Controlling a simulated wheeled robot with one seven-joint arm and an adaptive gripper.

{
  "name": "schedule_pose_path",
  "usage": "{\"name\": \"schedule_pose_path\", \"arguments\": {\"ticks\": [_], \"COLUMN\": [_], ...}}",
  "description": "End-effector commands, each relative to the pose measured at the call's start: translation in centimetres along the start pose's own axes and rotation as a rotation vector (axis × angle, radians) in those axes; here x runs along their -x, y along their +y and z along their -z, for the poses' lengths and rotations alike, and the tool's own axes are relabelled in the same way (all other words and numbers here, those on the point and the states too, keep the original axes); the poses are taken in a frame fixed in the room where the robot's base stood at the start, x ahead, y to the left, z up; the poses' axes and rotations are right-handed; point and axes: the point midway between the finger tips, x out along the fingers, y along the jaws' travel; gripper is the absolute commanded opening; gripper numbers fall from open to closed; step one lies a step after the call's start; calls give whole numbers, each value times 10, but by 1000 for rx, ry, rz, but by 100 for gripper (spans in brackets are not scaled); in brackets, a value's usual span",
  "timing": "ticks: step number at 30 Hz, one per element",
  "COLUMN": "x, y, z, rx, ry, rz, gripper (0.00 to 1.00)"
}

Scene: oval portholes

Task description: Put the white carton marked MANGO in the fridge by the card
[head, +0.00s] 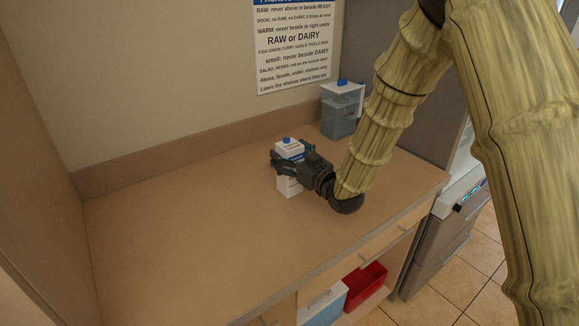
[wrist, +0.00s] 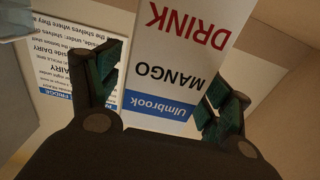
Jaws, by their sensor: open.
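The white carton marked MANGO (head: 290,150) stands upright on the wooden counter and has a blue cap. In the wrist view the carton (wrist: 190,50) shows red DRINK, black MANGO and a blue Ulmbrook band, upside down. My gripper (head: 279,163) is at the carton, and its jaws are open. In the wrist view my gripper's fingers (wrist: 165,90) are on either side of the carton, with a gap visible at the left. The card (head: 295,45) is on the wall behind the counter, with rules on RAW, DAIRY and others. The fridge interior is not visible.
A clear container with a blue cap (head: 341,110) stands at the back right of the counter (head: 170,230). A red bin (head: 364,287) and a blue-and-white box (head: 323,306) are below the counter front. The counter's left part is clear.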

Motion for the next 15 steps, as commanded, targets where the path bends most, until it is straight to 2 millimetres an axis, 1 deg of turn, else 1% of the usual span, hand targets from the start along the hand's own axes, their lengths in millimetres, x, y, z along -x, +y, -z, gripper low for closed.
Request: {"name": "schedule_pose_path", "arguments": {"ticks": [6, 7, 11, 12, 14, 15], "x": [-1, -1, -1, -1, -1, -1], "y": [0, 0, 0, 0, 0, 0], "z": [0, 0, 0, 0, 0, 0], "rx": [0, 0, 0, 0, 0, 0], "ry": [0, 0, 0, 0, 0, 0], "rz": [0, 0, 0, 0, 0, 0], "gripper": [79, 77, 53, 46, 35, 28]}}
